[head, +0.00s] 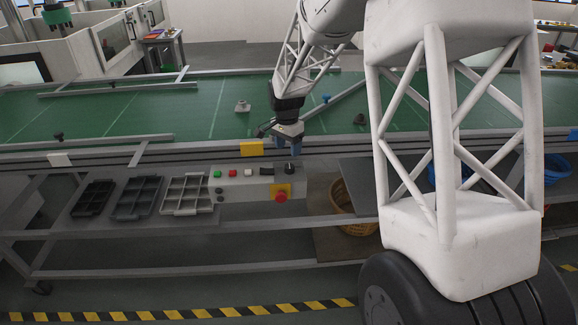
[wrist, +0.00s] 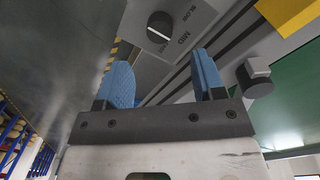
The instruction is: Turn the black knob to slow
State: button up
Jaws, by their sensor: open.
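The black knob (wrist: 160,26) sits on the grey control panel (wrist: 191,45) in the wrist view. The labels SLOW, MID and a third that looks like FAST run beside it. A pale line crosses its face; its lower end seems to lie toward the third label, but I cannot be sure. My gripper (wrist: 162,68) is open, with its two blue fingers apart and nothing between them. The knob lies beyond the fingertips, apart from them. In the head view my gripper (head: 289,146) is just above the knob (head: 290,168).
A red emergency button (head: 281,196) on a yellow plate is just below the knob. Red, green and white buttons (head: 232,172) and grey trays (head: 187,192) lie to the left. A green conveyor (head: 180,113) runs behind. A wicker basket (head: 345,205) is lower right.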

aim_at(289, 166)
jog(key=shift+f, duration=0.1)
jog(key=shift+s+d+f, duration=0.1)
jog(key=shift+f, duration=1.8)
jog(key=shift+s+d+f, duration=0.1)
jog(key=shift+f, duration=1.8)
jog(key=c, duration=0.9)
